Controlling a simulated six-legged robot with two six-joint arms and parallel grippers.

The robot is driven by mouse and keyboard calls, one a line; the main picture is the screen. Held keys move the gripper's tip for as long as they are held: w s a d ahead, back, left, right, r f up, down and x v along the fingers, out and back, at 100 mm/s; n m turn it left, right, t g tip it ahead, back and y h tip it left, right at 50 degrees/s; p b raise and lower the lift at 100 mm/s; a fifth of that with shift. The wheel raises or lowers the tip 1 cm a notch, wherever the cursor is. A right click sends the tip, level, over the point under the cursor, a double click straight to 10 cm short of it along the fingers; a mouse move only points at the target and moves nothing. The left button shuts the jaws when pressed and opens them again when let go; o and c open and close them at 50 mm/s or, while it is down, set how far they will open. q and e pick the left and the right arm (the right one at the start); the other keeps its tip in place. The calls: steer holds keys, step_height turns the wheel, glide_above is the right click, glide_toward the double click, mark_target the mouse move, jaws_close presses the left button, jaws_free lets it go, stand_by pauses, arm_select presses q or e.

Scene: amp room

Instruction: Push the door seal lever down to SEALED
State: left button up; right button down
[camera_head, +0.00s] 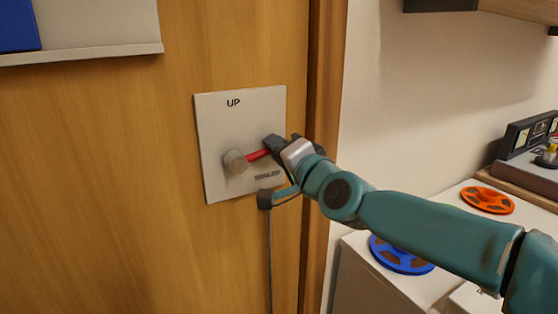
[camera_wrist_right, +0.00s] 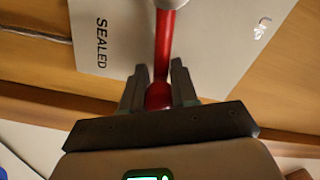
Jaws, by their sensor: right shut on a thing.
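The door seal lever (camera_head: 257,155) is a red bar on a round grey pivot (camera_head: 235,162), set on a pale plate (camera_head: 215,118) on the wooden door. The plate reads UP at the top and SEALED lower down. The lever points right and slightly upward from the pivot, between the two labels. My right gripper (camera_head: 277,147) is shut on the lever's outer end. In the right wrist view the lever (camera_wrist_right: 170,45) runs between the two fingers (camera_wrist_right: 158,88), with its red end deep between them. My left gripper is not in view.
A cable (camera_head: 269,250) hangs down in front of the door below the plate. At right, a white cabinet top holds an orange reel (camera_head: 487,200) and a blue reel (camera_head: 400,255). A pale ledge (camera_head: 95,52) is at upper left.

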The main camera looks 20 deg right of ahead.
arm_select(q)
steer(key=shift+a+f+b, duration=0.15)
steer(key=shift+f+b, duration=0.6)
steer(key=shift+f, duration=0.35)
arm_select(e)
steer(key=shift+a+f+m, duration=0.15)
steer(key=shift+f+m, duration=0.5)
steer(key=shift+m, duration=0.05)
steer(key=c, duration=0.9)
jaws_free()
steer(key=shift+o, duration=0.2)
steer(key=shift+r, duration=0.1)
arm_select(q)
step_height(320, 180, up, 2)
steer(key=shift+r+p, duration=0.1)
steer(key=shift+p, duration=0.95)
arm_select(e)
steer(key=s+d, duration=0.1)
steer(key=s, duration=1.5)
steer(key=shift+s+d, duration=0.15)
steer(key=shift+d, duration=0.05)
